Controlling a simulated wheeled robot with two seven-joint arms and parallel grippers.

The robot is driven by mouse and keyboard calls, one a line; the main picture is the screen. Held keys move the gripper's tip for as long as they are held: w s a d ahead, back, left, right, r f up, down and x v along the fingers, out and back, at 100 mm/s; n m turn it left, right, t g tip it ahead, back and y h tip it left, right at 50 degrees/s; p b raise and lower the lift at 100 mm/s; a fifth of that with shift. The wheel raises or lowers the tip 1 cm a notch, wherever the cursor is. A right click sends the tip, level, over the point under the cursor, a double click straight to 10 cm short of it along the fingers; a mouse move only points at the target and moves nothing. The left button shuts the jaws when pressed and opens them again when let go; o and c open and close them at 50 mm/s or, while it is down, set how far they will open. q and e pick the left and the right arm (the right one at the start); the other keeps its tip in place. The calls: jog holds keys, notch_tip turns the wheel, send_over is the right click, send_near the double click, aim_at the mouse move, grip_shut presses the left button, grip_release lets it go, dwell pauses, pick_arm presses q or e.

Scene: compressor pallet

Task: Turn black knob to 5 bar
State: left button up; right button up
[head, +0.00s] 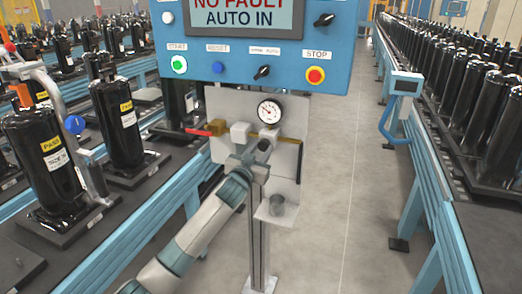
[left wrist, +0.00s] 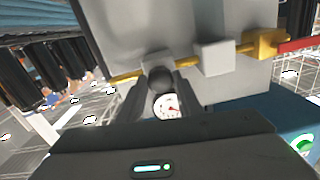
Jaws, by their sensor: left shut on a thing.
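The black knob (left wrist: 161,78) sits between the two fingers of my left gripper (left wrist: 160,86) in the left wrist view. The gripper is shut on it. In the head view my left gripper (head: 256,150) is in front of the grey panel (head: 232,100), just below the pressure gauge, and hides the knob. The round white gauge (head: 270,111) has a dark needle and some red on its dial; its figures are too small to read. The gauge also shows in the left wrist view (left wrist: 168,106), partly covered by the gripper. My right gripper is not in view.
A brass pipe (head: 218,127) with a red lever (head: 198,131) runs left of the knob. A blue control box (head: 200,52) with buttons hangs above. Conveyors with black compressors (head: 122,130) stand on both sides.

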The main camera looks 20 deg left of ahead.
pick_arm(q)
jog(key=m+p, duration=0.2)
jog(key=m, duration=0.4)
jog(key=m+p, duration=0.1)
jog(key=m, duration=0.3)
jog(key=shift+r+m, duration=0.1)
jog(key=shift+m, duration=0.2)
jog(key=m+p, duration=0.2)
jog(key=m, duration=0.2)
jog(key=shift+a+m, duration=0.1)
jog(key=shift+m, duration=0.8)
jog(key=o, duration=1)
jog(key=shift+o, duration=0.2)
jog(key=shift+s, duration=0.1)
